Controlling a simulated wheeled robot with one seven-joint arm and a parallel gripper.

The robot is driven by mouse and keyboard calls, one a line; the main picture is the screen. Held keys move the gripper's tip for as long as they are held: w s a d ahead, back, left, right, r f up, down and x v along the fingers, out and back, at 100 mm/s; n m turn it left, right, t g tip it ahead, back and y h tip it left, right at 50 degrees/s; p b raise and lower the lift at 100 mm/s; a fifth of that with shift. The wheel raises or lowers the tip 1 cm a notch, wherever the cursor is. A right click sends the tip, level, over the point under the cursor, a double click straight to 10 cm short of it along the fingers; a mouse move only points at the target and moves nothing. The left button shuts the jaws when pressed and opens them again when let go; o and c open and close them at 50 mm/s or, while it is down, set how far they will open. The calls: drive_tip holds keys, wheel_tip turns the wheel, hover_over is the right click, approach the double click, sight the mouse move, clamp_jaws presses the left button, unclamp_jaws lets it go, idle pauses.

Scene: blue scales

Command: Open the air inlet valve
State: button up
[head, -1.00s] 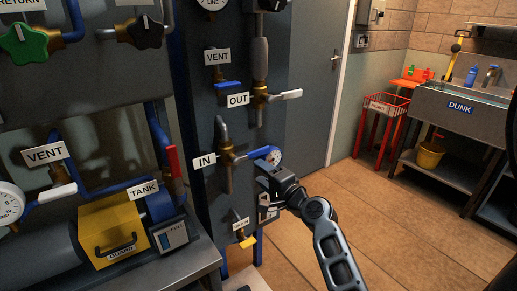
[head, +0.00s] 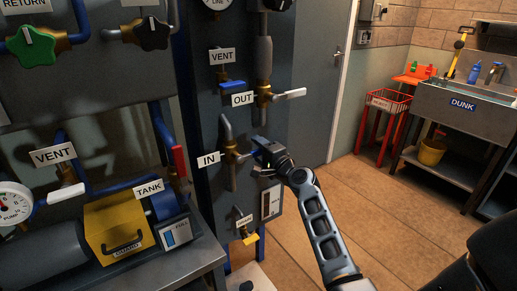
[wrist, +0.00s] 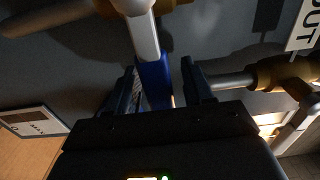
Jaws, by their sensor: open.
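The inlet valve (head: 230,152), beside the IN label (head: 209,159), is a brass body on a grey vertical pipe. Its lever points right in the head view, and its blue grip is largely hidden by my gripper (head: 262,155). In the wrist view the lever's blue grip (wrist: 153,82) lies between the two dark fingers of my gripper (wrist: 160,88). The fingers are open around the blue grip, and a gap shows on the right side. I cannot tell whether the left finger touches it.
Above is the OUT valve with a white lever (head: 290,93), its label (wrist: 303,25) also at the wrist view's right. Below is a drain valve with a yellow lever (head: 250,239). A yellow guard box (head: 115,230) sits left. Floor (head: 370,215) to the right is clear.

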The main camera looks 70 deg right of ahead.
clamp_jaws()
idle(0.4)
